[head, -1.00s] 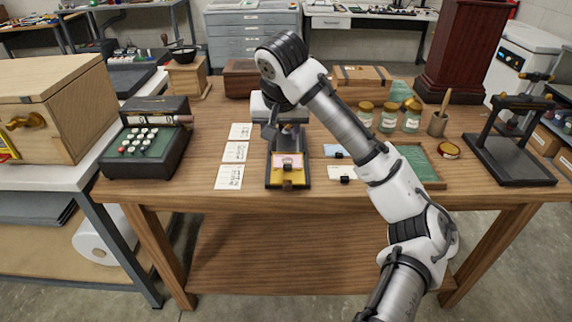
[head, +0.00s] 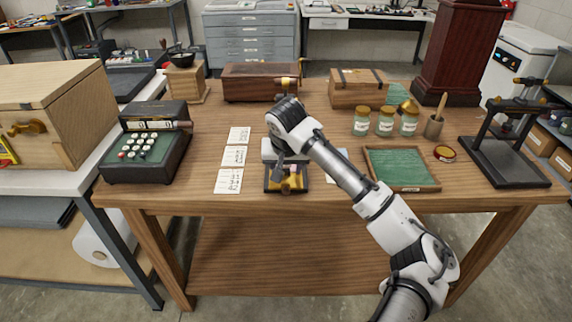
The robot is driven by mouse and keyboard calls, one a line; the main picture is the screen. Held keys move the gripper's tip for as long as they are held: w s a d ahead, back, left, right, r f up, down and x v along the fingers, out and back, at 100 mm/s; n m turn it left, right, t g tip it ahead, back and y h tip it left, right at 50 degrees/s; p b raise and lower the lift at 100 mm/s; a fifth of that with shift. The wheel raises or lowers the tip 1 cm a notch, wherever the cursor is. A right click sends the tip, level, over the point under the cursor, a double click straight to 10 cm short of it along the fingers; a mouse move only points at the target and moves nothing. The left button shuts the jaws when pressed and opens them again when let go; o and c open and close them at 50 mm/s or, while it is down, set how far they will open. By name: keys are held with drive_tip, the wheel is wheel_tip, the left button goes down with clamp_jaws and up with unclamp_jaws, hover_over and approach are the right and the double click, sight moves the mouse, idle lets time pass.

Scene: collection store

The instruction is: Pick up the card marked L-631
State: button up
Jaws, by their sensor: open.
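Three white cards with dark marks lie in a column on the wooden table: a far card (head: 240,134), a middle card (head: 234,156) and a near card (head: 228,181). Their print is too small to read, so I cannot tell which is L-631. My gripper (head: 287,176) is open, low over a small black stand (head: 268,187) right of the near card. Something yellow (head: 293,182) shows on the stand, partly covered by the gripper. I cannot tell if the gripper touches it. Bits of a pale card (head: 341,154) show behind my arm.
A green-lined tray (head: 402,188) lies right of my arm, with three jars (head: 385,123) behind it. A dark keyed machine (head: 147,145) stands left of the cards. A black press (head: 505,150) stands far right. A wooden box (head: 260,83) is at the back.

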drive_tip(key=shift+w+f, duration=0.25)
drive_tip(key=shift+f, duration=0.3)
clamp_jaws()
drive_tip(key=shift+r, duration=0.15)
